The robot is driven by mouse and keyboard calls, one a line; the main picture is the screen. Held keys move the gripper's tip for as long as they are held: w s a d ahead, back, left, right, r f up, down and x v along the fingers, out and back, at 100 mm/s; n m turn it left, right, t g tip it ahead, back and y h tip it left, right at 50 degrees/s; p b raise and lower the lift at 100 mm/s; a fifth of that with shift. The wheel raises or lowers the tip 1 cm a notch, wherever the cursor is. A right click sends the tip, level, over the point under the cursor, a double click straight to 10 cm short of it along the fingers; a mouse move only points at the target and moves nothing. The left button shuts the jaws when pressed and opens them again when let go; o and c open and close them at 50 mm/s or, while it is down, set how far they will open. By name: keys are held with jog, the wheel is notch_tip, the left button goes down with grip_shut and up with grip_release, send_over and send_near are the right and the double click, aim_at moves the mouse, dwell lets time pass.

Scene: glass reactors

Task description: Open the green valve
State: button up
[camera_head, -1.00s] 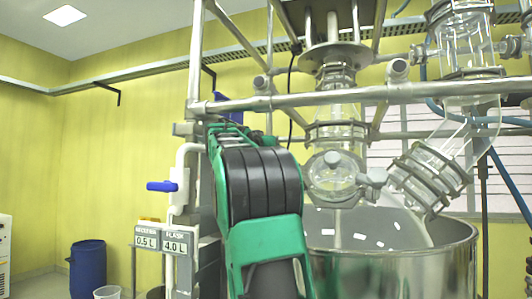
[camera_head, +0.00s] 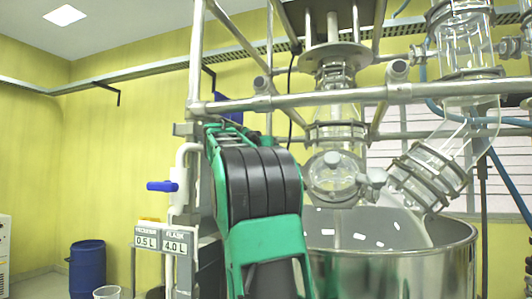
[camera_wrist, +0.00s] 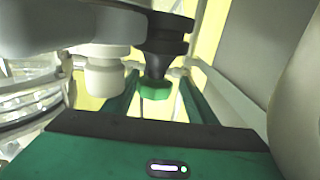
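In the wrist view, the green valve (camera_wrist: 157,92) is a small green knob under a black fitting, near the middle top. My gripper (camera_wrist: 159,84) has two green fingers spread apart, one on each side of the knob. A gap shows between the knob and each finger, so the gripper looks open and not closed on it. I cannot tell how far the fingertips reach past the knob. In the head view, my green and black arm hides the gripper, and the green valve does not show.
A white cylindrical fitting (camera_wrist: 105,78) sits close left of the knob. Clear glassware (camera_wrist: 30,100) is at the far left. In the head view, a blue-handled valve (camera_head: 162,186) is left of my arm, and a steel vessel (camera_head: 395,270) and metal frame are on the right.

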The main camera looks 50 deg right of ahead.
jog(key=shift+s, duration=0.15)
jog(key=v, duration=1)
jog(key=shift+a, duration=0.3)
